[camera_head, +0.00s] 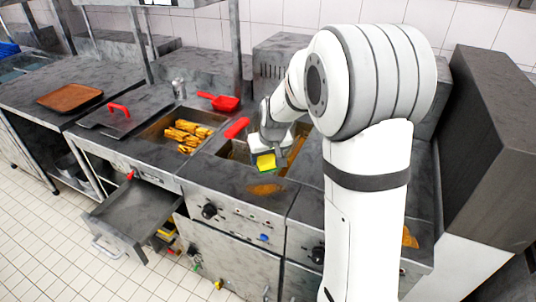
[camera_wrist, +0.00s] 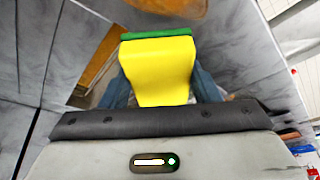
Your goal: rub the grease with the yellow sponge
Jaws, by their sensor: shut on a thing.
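The yellow sponge (camera_head: 265,162) has a green layer on one face. My gripper (camera_head: 262,149) is shut on it and holds it over the front part of the fryer counter. In the wrist view the sponge (camera_wrist: 158,68) sits between the two fingers of my gripper (camera_wrist: 160,90), its green side at the far end. A brown-orange grease patch (camera_head: 265,189) lies on the steel counter just below and in front of the sponge. The grease (camera_wrist: 168,7) also shows at the top edge of the wrist view, beyond the sponge. Sponge and grease appear apart.
A fryer well with fries (camera_head: 188,134) is to the left, with a red-handled scoop (camera_head: 222,102) behind it. A lid with a red handle (camera_head: 119,110) and a brown tray (camera_head: 70,97) are farther left. An open drawer (camera_head: 135,208) sticks out at the front.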

